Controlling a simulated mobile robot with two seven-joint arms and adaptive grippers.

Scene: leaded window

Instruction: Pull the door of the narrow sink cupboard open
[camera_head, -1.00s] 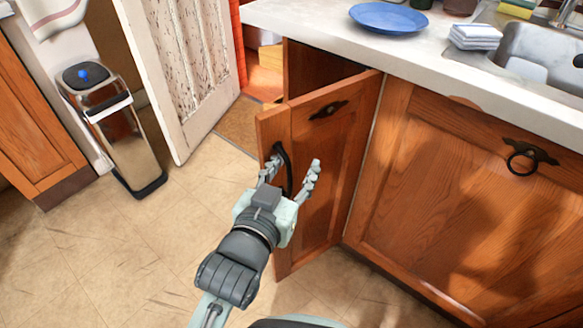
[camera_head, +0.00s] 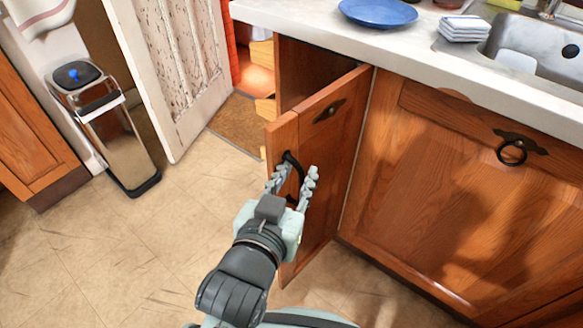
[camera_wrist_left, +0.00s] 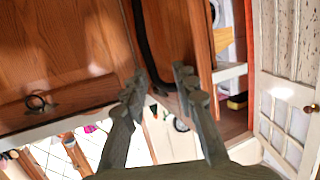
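The narrow sink cupboard door (camera_head: 326,135) is brown wood and stands partly open, swung out from the counter front. A black curved handle (camera_head: 289,157) is on it near its free edge. My left gripper (camera_head: 293,176) is at this handle, one finger on each side of it. In the left wrist view the black handle (camera_wrist_left: 146,45) runs between the two fingers of my left gripper (camera_wrist_left: 160,82). The fingertips are apart, with a visible gap beside the handle. My right gripper is in neither view.
A wide cupboard front (camera_head: 450,170) with a ring pull is right of the door. A steel bin (camera_head: 112,135) and a white glazed door (camera_head: 170,70) stand left. The counter (camera_head: 300,25) bears a blue plate (camera_head: 378,12). Floor (camera_head: 190,220) left of my gripper is clear.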

